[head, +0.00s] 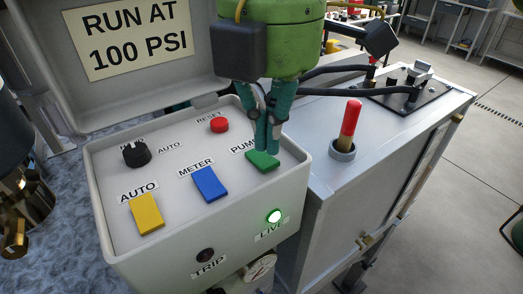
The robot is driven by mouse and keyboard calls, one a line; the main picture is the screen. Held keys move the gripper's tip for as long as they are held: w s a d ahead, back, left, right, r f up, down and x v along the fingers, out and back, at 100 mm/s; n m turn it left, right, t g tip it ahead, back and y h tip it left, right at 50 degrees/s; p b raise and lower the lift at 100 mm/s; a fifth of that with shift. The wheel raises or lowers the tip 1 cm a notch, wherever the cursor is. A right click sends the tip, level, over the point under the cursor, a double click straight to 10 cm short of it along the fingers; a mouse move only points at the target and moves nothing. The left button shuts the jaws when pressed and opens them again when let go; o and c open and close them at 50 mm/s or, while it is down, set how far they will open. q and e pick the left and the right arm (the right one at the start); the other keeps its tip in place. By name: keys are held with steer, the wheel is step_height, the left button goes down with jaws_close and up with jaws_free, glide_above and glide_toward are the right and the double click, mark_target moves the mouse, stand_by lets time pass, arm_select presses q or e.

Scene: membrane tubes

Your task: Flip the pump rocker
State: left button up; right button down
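The pump rocker (263,162) is a green rocker under the label PUMP, at the right end of the sloped panel of a pale control box (180,238). My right gripper (267,150) comes down from above, with a green body and teal fingers. Its fingers are close together with nothing visible between them. The fingertips are at the green rocker's upper end and hide part of it and of its label. I cannot tell whether they touch it. My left gripper is not in view.
A blue METER rocker (210,185) and a yellow AUTO rocker (146,214) sit left of the green one. A red RESET button (219,125) and a black knob (136,153) are behind. A green LIVE lamp (274,216) glows. A red-tipped lever (350,122) stands right.

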mark_target(268, 162)
stand_by(0.6)
steer(key=shift+f+b, duration=0.45)
steer(key=shift+f, duration=0.65)
stand_by(0.4)
steer(key=shift+r, duration=0.1)
step_height(268, 162, up, 7)
steer(key=p, duration=0.9)
stand_by(0.6)
